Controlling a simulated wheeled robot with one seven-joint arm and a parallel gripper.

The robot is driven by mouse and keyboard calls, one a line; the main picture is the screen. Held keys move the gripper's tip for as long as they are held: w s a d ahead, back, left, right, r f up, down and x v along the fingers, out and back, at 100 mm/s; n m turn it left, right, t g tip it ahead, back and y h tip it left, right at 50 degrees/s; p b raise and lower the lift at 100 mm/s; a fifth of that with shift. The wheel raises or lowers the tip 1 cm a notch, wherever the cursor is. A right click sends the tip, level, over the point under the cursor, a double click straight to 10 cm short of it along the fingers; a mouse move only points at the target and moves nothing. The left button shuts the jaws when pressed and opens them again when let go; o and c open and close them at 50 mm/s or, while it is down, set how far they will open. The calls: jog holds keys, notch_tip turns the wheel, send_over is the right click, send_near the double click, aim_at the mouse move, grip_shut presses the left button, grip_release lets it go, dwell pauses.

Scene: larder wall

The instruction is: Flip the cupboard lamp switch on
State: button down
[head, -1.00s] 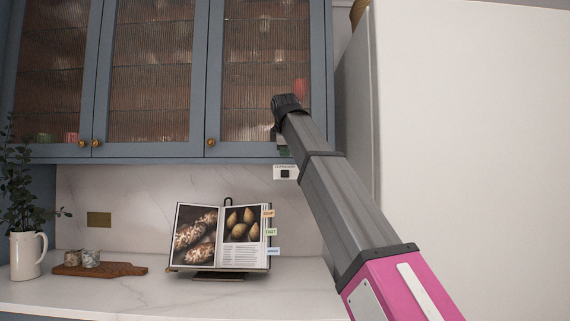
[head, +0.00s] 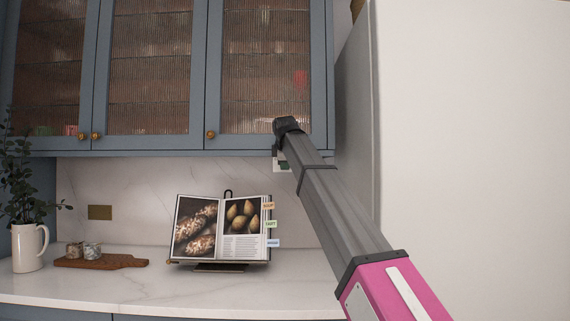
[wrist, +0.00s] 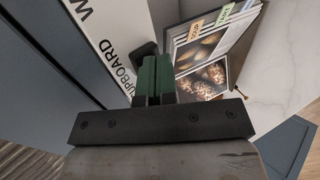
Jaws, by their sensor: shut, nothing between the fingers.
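The lamp switch is a white plate (wrist: 105,22) with black lettering that reads "CUPBOARD", seen in the wrist view. Its dark rocker (wrist: 145,50) shows just beyond my fingertips and is partly hidden by them. My gripper (wrist: 154,62) has green fingers that are shut together and empty. The tips overlap the rocker's near edge in the picture; I cannot tell whether they touch it. In the head view my gripper (head: 281,164) is at the cupboard's lower edge, and my arm and gripper hide most of the plate. The rocker's position cannot be read.
The glazed blue cupboard (head: 160,147) hangs above the counter (head: 150,285). An open cookbook (head: 222,230) on a stand is below my gripper. A tall white cabinet (head: 470,150) stands right of my arm. A plant jug (head: 29,248) and board (head: 100,262) are far left.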

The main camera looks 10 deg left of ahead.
dwell(0.3)
jog(key=t, duration=0.2)
jog(key=shift+w+f+t+y, duration=0.3)
jog(key=shift+f, duration=0.1)
jog(key=shift+w+a+r, duration=0.1)
jog(key=shift+r, duration=0.05)
